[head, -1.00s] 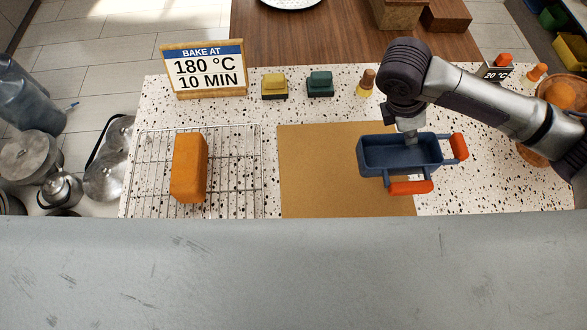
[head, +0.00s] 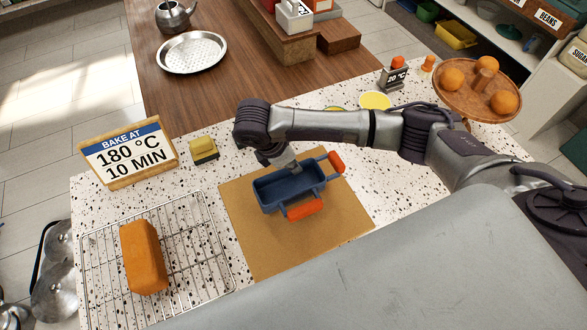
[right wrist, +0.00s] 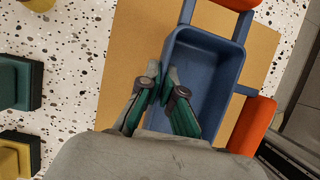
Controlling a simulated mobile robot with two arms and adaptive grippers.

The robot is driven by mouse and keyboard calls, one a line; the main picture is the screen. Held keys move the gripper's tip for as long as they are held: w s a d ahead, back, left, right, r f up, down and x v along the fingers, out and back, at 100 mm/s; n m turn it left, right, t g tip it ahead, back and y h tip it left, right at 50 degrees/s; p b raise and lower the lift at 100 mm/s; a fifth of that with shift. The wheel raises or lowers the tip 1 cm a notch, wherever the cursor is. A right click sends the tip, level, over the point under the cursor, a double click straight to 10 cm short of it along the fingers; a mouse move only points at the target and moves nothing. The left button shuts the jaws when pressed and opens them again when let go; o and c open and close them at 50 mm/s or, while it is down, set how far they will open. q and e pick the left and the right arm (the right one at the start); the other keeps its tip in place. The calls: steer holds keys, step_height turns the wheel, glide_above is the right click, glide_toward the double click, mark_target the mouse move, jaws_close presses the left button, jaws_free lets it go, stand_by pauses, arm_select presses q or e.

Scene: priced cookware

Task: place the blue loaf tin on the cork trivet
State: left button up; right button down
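The blue loaf tin (head: 296,190), with orange-red handle grips, is over the far-middle part of the flat tan cork trivet (head: 272,252). I cannot tell whether its base touches the cork. My right gripper (head: 288,165) comes down at the tin's far wall. In the right wrist view its green fingertips (right wrist: 164,78) close on the rim of the tin (right wrist: 212,72), one on each side of the wall. The tin looks empty and level. Part of the trivet is hidden under the tin. My left gripper is not in view.
An orange loaf (head: 143,258) lies on a wire rack (head: 190,240) left of the trivet. A baking sign (head: 128,152) and a yellow block (head: 203,149) stand behind. A round wooden stand (head: 478,97) with orange fruit is at far right. The trivet's near part is clear.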

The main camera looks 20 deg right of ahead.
step_height(320, 180, down, 2)
steer(key=shift+d+f+p, duration=0.1)
steer(key=shift+f+p, duration=0.15)
steer(key=shift+p, duration=0.05)
steer(key=shift+f, duration=0.25)
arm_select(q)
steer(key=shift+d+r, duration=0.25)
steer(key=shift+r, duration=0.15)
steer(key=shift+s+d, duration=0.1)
arm_select(e)
steer(key=shift+f, duration=0.15)
steer(key=c, duration=1.3)
jaws_free()
steer(key=b+v, duration=0.2)
steer(key=v, duration=0.5)
arm_select(q)
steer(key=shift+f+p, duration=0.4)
steer(key=shift+p, duration=0.15)
arm_select(e)
steer(key=v, duration=0.5)
